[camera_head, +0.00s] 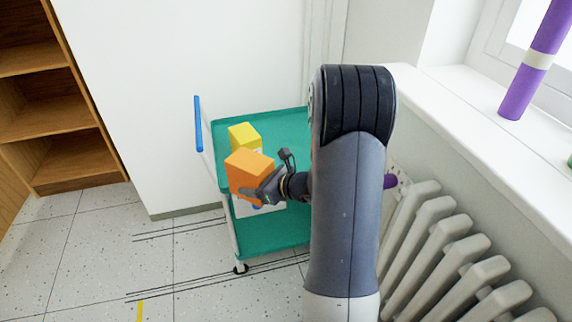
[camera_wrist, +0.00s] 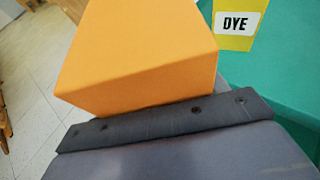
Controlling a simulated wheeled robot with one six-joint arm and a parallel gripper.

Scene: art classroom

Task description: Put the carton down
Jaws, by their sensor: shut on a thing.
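An orange carton (camera_head: 249,173) is held by my gripper (camera_head: 264,191) over the front left part of a green cart. In the wrist view the orange carton (camera_wrist: 140,55) fills the upper middle, tilted in the picture, just beyond the dark gripper edge (camera_wrist: 165,122). The gripper is shut on it. The cart's green top (camera_head: 282,122) shows behind and to the right of the carton. My arm hides the cart's right side. Whether the carton's underside touches the cart top cannot be told.
A yellow carton (camera_head: 244,136) stands on the cart top behind the orange one; its DYE label shows in the wrist view (camera_wrist: 236,22). A blue handle (camera_head: 198,123) rises at the cart's left. A radiator (camera_head: 460,255) and windowsill (camera_head: 470,110) flank the right; wooden shelves (camera_head: 50,120) stand left.

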